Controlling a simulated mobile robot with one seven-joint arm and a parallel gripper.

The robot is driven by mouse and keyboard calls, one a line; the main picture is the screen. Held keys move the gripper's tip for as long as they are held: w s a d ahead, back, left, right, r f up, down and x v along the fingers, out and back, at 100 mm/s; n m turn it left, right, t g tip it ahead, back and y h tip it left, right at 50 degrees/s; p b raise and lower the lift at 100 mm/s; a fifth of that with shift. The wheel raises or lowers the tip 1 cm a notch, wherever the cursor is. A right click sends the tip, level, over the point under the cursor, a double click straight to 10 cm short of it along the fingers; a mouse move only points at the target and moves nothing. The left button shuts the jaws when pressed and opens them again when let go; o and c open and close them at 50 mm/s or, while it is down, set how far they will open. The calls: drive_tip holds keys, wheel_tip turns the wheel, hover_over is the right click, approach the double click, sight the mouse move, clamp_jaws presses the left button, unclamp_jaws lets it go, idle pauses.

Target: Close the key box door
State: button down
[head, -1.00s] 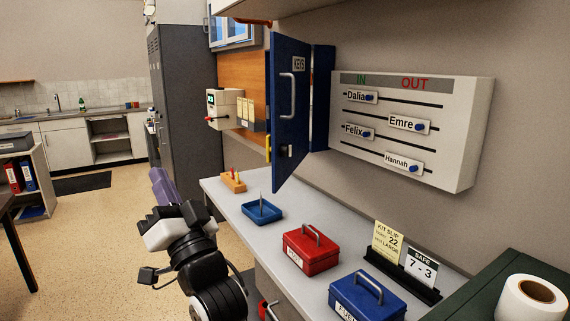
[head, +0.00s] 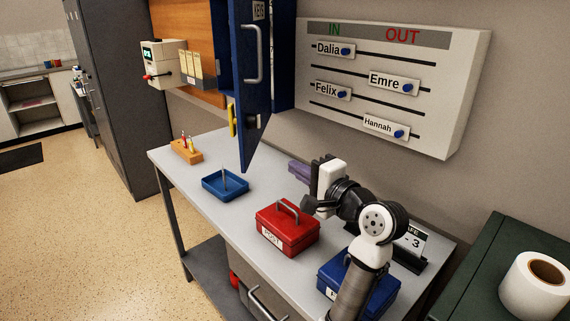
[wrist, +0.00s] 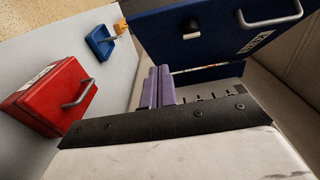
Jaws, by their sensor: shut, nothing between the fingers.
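The key box door (head: 254,85) is blue, with a grey handle, and stands swung open, edge toward me. The blue key box body (head: 284,60) is on the wall at the door's right; its top is cut off and its inside is mostly hidden. My gripper (head: 299,171) is shut and empty, its purple fingers together, below and right of the door and apart from it. In the wrist view the fingers (wrist: 158,86) point toward the door (wrist: 215,35), whose handle shows at the top. A yellow-tagged item (head: 232,120) shows at the door's lower left.
A red cash box (head: 287,230), a blue cash box (head: 335,278) and a blue tray (head: 226,186) stand on the grey counter (head: 200,205). An IN/OUT board (head: 400,75) is on the wall right of the key box. A paper roll (head: 535,285) stands at the lower right.

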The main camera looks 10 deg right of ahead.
sight(247, 149)
drive_tip(key=x, duration=0.3)
drive_tip(key=a+b+x, duration=0.1)
drive_tip(key=x, duration=0.3)
drive_tip(key=s+b+x, duration=0.1)
drive_tip(key=x, duration=0.2)
drive_tip(key=shift+a, duration=0.5)
drive_tip(key=shift+w+a, duration=0.15)
drive_tip(key=shift+a, duration=0.35)
drive_tip(key=shift+a, duration=0.15)
